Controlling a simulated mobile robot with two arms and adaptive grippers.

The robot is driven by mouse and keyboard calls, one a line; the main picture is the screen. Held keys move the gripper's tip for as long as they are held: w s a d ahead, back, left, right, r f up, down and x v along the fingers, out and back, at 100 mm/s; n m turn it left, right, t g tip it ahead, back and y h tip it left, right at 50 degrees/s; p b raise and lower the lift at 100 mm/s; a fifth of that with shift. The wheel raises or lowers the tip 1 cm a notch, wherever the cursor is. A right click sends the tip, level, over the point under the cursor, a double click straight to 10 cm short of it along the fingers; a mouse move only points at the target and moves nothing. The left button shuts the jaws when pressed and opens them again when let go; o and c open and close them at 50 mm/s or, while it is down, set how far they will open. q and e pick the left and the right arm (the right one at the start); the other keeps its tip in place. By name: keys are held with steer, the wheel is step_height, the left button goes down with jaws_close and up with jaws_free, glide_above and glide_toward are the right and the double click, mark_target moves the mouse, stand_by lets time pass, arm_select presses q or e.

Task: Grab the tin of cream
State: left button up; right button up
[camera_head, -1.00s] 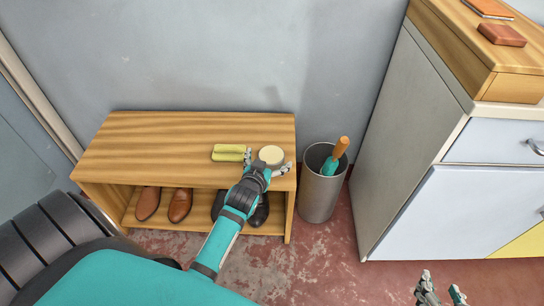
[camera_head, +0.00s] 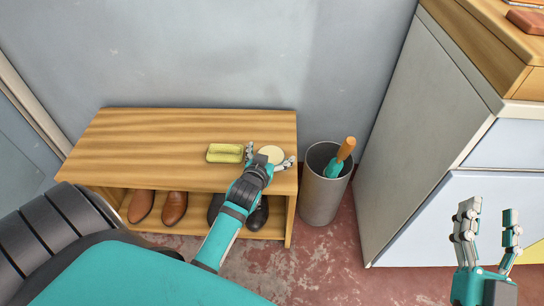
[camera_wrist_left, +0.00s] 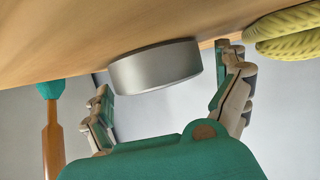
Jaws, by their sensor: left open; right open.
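The tin of cream (camera_head: 270,153) is a round, low tin with a cream-coloured lid. It lies near the right end of the wooden bench top. In the left wrist view its silver side (camera_wrist_left: 156,67) shows between the fingers. My left gripper (camera_head: 270,158) is open, with one finger on each side of the tin; I cannot tell whether either finger touches it. The gripper partly covers the tin in the head view. My right gripper (camera_head: 487,222) is open and empty at the lower right, in front of the white cabinet.
A yellow brush or sponge (camera_head: 225,153) lies just left of the tin on the bench (camera_head: 150,150). Several shoes (camera_head: 174,208) stand on the shelf below. A grey bin (camera_head: 322,196) holding an orange-handled tool (camera_head: 346,149) stands right of the bench, before the cabinet (camera_head: 410,130).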

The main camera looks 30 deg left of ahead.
arm_select(q)
steer(key=shift+r, duration=0.1)
steer(key=c, duration=1.3)
